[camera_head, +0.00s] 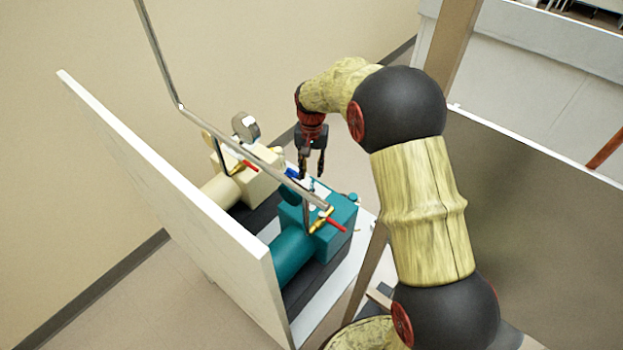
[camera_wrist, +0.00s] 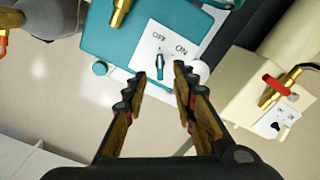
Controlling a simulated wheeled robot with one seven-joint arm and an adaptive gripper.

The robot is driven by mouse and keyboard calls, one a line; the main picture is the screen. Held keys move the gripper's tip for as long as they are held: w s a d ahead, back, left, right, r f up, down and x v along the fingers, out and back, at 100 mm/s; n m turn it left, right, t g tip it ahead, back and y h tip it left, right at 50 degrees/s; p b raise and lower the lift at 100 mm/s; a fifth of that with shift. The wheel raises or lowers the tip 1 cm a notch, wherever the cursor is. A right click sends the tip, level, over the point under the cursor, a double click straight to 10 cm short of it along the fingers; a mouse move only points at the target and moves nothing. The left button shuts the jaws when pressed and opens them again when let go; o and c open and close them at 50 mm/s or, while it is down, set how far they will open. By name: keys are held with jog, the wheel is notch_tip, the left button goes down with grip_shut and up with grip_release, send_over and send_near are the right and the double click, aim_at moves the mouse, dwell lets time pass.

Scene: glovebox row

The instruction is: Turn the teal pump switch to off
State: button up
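The teal pump (camera_head: 290,245) stands on a shelf beside a cream pump in the head view. In the wrist view its teal housing (camera_wrist: 125,40) carries a white plate marked OFF and ON. The small dark switch (camera_wrist: 160,66) sits on that plate below the words; which mark it points to I cannot tell for sure. My gripper (camera_wrist: 168,92) is open, its two fingers apart with the switch just beyond and between their tips. No contact shows. In the head view my gripper (camera_head: 312,174) hangs above the shelf behind the teal pump; its fingertips are small there.
The cream pump (camera_head: 258,184) with its own switch plate stands beside the teal one. A metal pipe (camera_head: 230,136) crosses above both pumps. A white panel (camera_head: 170,205) closes one side. Red-handled brass valves (camera_head: 322,218) stick up from the pumps.

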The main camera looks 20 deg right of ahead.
notch_tip(320, 180, up, 5)
jog(key=shift+r, duration=0.1)
dwell(1.0)
jog(key=s+r+n+t+b, duration=0.1)
jog(key=s+r+t+b, duration=0.1)
jog(key=s, duration=0.9)
jog(key=s+r+n+t+b, duration=0.1)
jog(key=s+r, duration=0.4)
jog(key=s, duration=0.6)
jog(key=s+r+n+t+b, duration=0.2)
jog(key=s+r+n+b, duration=0.1)
jog(key=s, duration=0.8)
jog(key=shift+s+a+r+t, duration=0.2)
jog(key=shift+a+r+t, duration=0.1)
jog(key=shift+a+r, duration=0.15)
dwell(1.1)
